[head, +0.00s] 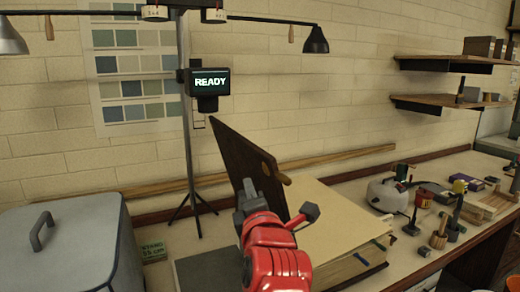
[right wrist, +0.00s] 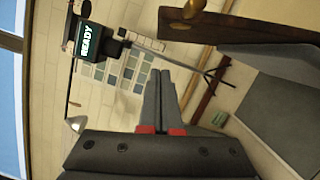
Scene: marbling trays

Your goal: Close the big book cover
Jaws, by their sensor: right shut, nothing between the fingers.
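The big book (head: 345,222) lies on the bench with its cream pages showing. Its brown cover (head: 238,155) stands raised and tilted at the left side of the page block, so the book is open. A small brass-brown tab sticks out from the cover's edge. The cover (right wrist: 250,35) also fills the upper right of the right wrist view. My right gripper (head: 247,190) is shut and empty, by the lower left of the cover. Its closed fingers (right wrist: 160,85) point past the cover towards the wall; I cannot tell whether they touch it. My left gripper is not in view.
A grey lidded box (head: 65,250) stands at the left. A stand with a READY display (head: 210,82) rises behind the book. A dark grey slab (head: 208,268) lies beside the book. Pots, tools and a white device (head: 388,195) crowd the bench at right.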

